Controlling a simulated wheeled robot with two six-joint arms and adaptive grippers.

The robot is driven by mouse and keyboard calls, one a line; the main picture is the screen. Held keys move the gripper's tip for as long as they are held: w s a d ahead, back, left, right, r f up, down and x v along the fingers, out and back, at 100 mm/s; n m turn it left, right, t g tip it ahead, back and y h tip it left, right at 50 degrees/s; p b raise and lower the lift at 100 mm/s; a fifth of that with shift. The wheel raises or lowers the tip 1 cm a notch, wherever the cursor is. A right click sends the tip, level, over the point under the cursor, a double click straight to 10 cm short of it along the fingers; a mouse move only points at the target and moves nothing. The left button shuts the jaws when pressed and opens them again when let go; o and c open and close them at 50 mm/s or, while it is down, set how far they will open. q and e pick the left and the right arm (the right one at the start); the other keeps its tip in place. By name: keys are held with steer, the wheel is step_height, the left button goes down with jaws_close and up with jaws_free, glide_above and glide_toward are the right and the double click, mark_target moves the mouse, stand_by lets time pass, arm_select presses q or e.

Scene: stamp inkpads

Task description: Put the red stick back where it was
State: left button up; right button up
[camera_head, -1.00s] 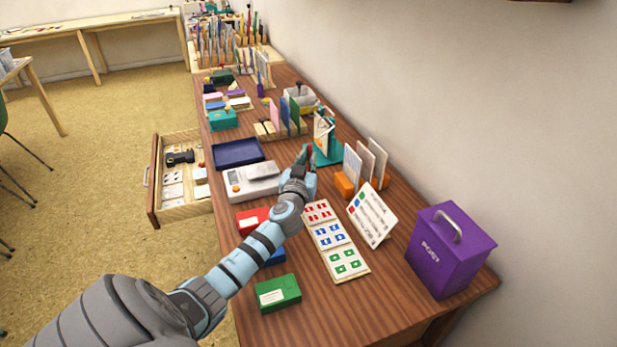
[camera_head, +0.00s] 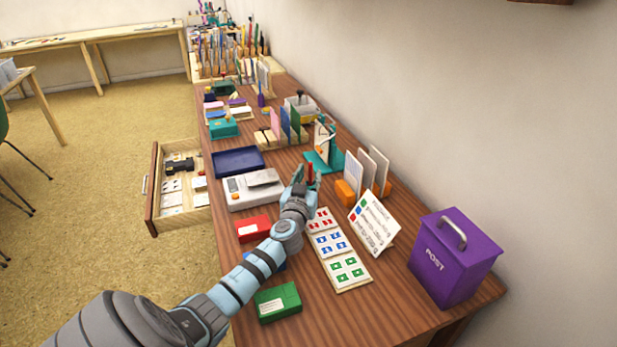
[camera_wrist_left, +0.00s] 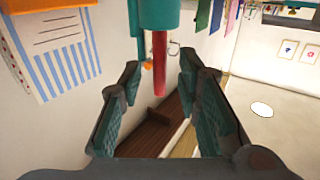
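The red stick (camera_wrist_left: 160,66) shows in the left wrist view, with one end in a teal cylindrical part (camera_wrist_left: 159,15) and the other end free. In the head view the red stick (camera_head: 310,171) is a small red sliver at my left gripper, beside the teal stand (camera_head: 333,165). My left gripper (camera_head: 306,172) is open. In the left wrist view its two dark, teal-padded fingers (camera_wrist_left: 160,75) stand well apart, with the stick in the gap between them and no pad visibly touching it. My right gripper is not in view.
Striped cards in an orange holder (camera_head: 345,192) stand close to the gripper's right. A white scale (camera_head: 240,196) and blue tray (camera_head: 222,162) are at its left. Stamp cards (camera_head: 352,285), a sign (camera_head: 374,224) and a purple post box (camera_head: 450,262) are nearer. A drawer (camera_head: 153,190) stands open at left.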

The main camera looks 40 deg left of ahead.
arm_select(q)
steer(key=shift+s+d+r, duration=0.15)
steer(key=shift+s+r, duration=0.05)
steer(key=p+v, duration=0.1)
steer(key=v, duration=0.6)
